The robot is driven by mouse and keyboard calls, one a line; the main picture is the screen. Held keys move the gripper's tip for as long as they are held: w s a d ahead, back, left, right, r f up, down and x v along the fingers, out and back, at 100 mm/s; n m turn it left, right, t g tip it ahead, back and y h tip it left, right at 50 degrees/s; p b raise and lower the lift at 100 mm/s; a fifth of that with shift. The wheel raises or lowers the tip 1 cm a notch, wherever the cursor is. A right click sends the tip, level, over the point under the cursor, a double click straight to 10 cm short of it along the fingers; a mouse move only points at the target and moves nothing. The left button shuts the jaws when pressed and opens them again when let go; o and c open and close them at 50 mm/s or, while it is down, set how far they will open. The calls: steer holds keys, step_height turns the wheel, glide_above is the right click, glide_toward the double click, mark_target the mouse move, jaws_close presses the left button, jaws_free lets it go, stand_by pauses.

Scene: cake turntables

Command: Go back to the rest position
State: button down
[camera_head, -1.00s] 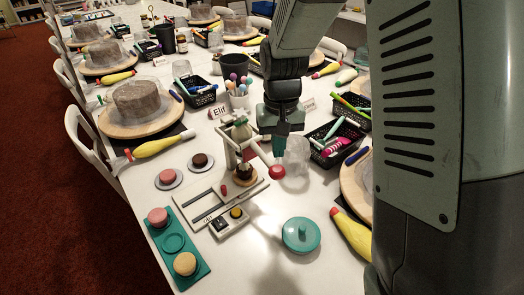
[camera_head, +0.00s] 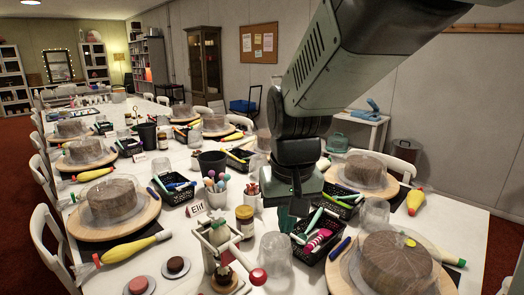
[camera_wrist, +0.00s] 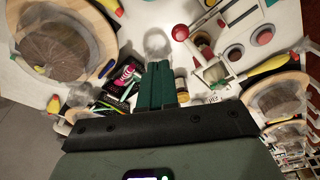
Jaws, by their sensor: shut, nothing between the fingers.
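My gripper (camera_head: 297,208) hangs fingers-down over the table in the head view, between the red ball (camera_head: 258,277) of a small lever press (camera_head: 222,245) and a black basket (camera_head: 325,232). Its fingers are shut with nothing between them. In the wrist view the green fingers of my gripper (camera_wrist: 158,85) lie side by side, with a clear cup (camera_wrist: 157,45) beyond their tips. The press with its red ball (camera_wrist: 180,32) stands apart from the fingers. The lower part of the press is cut off in the head view.
The white table carries cakes on wooden turntables (camera_head: 83,228), yellow piping bags (camera_head: 135,247), pen baskets and a brown jar (camera_head: 244,220). A clear cup (camera_head: 276,250) stands beside the press. The space above the table around my gripper looks free.

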steer(key=s+d+r+m+t, duration=0.1)
steer(key=s+d+r, duration=0.2)
steer(key=s, duration=0.4)
steer(key=s+d+r+t, duration=0.2)
steer(key=s+d+r, duration=0.2)
steer(key=s, duration=0.4)
steer(key=shift+s+r+m+t, duration=0.3)
steer(key=shift+r+m, duration=0.1)
steer(key=shift+r, duration=0.25)
